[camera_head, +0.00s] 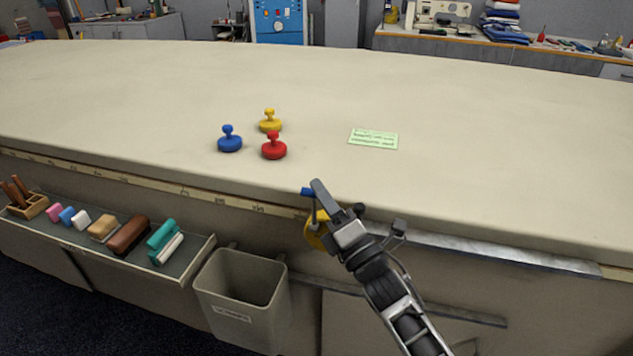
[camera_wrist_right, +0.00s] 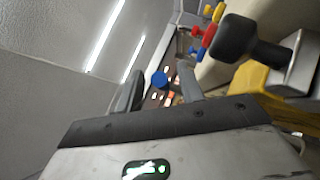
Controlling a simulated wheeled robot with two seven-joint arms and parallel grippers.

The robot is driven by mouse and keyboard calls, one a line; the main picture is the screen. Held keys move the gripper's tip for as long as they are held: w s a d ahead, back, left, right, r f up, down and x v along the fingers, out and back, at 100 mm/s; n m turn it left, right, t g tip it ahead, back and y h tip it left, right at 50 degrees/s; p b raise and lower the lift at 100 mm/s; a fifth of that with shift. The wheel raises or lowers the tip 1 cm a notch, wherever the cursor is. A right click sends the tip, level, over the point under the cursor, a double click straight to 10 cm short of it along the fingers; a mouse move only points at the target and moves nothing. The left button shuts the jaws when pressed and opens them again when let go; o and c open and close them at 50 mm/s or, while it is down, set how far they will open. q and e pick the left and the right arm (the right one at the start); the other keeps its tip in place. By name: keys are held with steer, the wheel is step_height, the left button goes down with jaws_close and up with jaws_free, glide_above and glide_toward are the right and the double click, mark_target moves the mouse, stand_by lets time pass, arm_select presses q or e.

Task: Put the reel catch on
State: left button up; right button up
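A small blue piece (camera_head: 307,192), probably the reel catch, sits at the table's front edge above a yellow rounded body (camera_head: 316,233), probably the reel. My right gripper (camera_head: 318,196) is right at it, and partly hides the yellow body. In the right wrist view the gripper (camera_wrist_right: 162,72) is open. The round end of the blue piece (camera_wrist_right: 159,79) shows between the two fingers, with a gap on each side. The yellow body (camera_wrist_right: 262,95) lies to the right there, by a black knob (camera_wrist_right: 235,38) on a metal bracket. My left gripper is not in view.
Blue (camera_head: 230,143), yellow (camera_head: 269,124) and red (camera_head: 273,150) knobbed weights stand on the table (camera_head: 480,120), left of a green card (camera_head: 373,139). A tray of tools (camera_head: 195,262) and a grey bin (camera_head: 240,310) hang at the front. The rest of the tabletop is clear.

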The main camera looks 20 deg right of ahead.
steer(key=shift+x, duration=1.35)
steer(key=shift+f, duration=0.1)
